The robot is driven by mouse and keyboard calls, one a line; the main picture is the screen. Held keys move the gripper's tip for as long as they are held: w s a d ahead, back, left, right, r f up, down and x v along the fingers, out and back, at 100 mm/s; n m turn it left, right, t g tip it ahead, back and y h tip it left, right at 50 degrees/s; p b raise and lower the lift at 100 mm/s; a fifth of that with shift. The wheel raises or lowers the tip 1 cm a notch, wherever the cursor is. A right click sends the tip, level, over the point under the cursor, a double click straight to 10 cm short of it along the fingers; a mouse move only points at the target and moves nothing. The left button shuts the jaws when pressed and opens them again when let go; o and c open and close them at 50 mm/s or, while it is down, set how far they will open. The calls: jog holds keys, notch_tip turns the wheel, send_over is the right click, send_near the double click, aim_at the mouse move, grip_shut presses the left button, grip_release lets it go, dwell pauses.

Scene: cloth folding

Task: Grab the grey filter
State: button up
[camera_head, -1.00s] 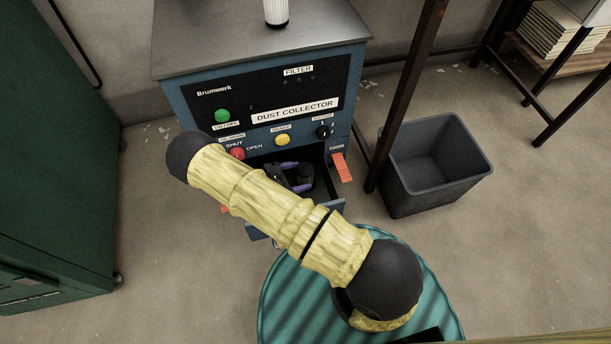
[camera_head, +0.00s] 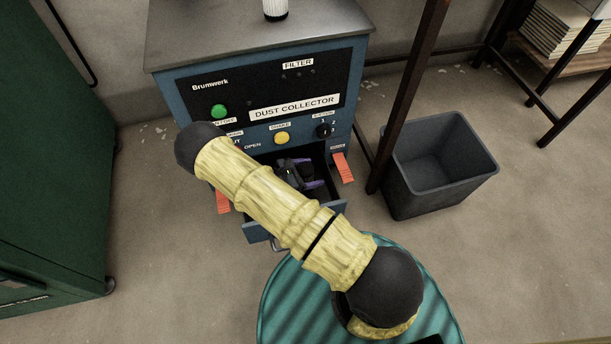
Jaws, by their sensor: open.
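A blue dust collector (camera_head: 180,92) has an open drawer (camera_head: 339,210) at its front. My gripper (camera_head: 307,173), black with purple fingers, reaches into this drawer and is open. A dark shape, possibly the grey filter, lies between or just beyond the fingers. It is too dark and small to make out clearly, and I cannot tell whether the fingers touch it. My yellow arm link hides the drawer's left part. A white ribbed cylinder (camera_head: 275,9) stands on the collector's top, cut by the picture's upper edge.
Orange latches (camera_head: 343,167) flank the drawer. Green, yellow and black controls sit on the panel. A dark metal post (camera_head: 408,95) and an empty grey bin (camera_head: 437,170) stand at the right. A green cabinet (camera_head: 50,150) stands at the left. Floor between cabinet and collector is clear.

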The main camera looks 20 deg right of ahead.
jog(key=c, duration=1.1)
jog(key=shift+r, duration=0.15)
jog(key=shift+r+p, duration=0.5)
jog(key=shift+p, duration=0.3)
jog(key=shift+a+r+p, duration=0.2)
jog(key=shift+a+p, duration=0.1)
jog(key=shift+p, duration=0.05)
jog(key=a+p, duration=0.1)
jog(key=a, duration=0.1)
jog(key=s+a+p, duration=0.1)
jog(key=a, duration=0.1)
jog(key=a+p, duration=0.1)
jog(key=a, duration=0.2)
jog(key=shift+s, duration=0.25)
notch_tip(320, 180, up, 13)
jog(key=p, duration=0.7)
jog(key=shift+r, duration=0.2)
jog(key=shift+a, duration=0.1)
